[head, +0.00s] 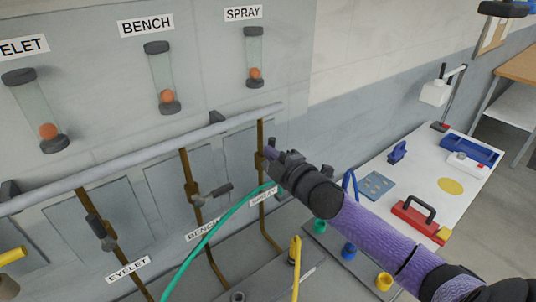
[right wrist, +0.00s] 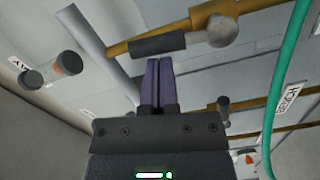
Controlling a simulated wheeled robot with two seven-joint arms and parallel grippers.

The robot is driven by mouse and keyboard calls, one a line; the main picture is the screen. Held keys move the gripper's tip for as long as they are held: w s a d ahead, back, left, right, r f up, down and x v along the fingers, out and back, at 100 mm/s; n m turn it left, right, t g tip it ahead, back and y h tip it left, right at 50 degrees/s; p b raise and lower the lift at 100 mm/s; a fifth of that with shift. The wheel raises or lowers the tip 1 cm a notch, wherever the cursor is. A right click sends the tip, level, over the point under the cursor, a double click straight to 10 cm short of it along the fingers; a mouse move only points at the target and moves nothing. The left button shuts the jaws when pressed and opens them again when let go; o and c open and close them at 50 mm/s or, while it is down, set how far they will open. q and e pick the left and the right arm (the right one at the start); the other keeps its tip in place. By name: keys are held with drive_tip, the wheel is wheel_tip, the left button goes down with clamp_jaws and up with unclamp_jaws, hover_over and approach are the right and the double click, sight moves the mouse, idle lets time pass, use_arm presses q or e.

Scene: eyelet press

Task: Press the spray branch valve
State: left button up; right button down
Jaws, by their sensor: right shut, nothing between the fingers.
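The SPRAY branch is a brown pipe (head: 262,205) at the right end of the wall row, under the SPRAY sign (head: 243,13). Its valve is largely hidden by my right gripper (head: 268,154) in the head view. In the right wrist view, the valve shows a dark handle (right wrist: 158,44) and a grey knob (right wrist: 218,31) on a brass pipe. My right gripper's purple fingers (right wrist: 160,62) are shut and empty, with tips close to the dark handle. I cannot tell whether they touch it. My left gripper is out of view.
The BENCH valve handle (head: 219,190) and EYELET valve handle (head: 95,226) are to the left. A green hose (head: 205,240) runs close to my right gripper. A white table (head: 385,215) with tools stands right. A grey pipe (head: 150,148) runs above the valves.

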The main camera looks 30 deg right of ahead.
drive_tip(key=d+f+m+p, duration=0.2)
drive_tip(key=d+m, duration=0.4)
drive_tip(key=m, duration=0.8)
drive_tip(key=shift+w+d+f+y, duration=0.25)
drive_tip(key=shift+f+y, duration=0.05)
drive_tip(key=shift+f, duration=0.6)
wheel_tip(320, 180, up, 5)
drive_tip(key=s+p, duration=0.1)
drive_tip(key=p, duration=0.4)
drive_tip(key=s, duration=0.9)
drive_tip(key=shift+s+d+f, duration=0.3)
drive_tip(key=shift+s+d, duration=0.05)
drive_tip(key=shift+d, duration=0.05)
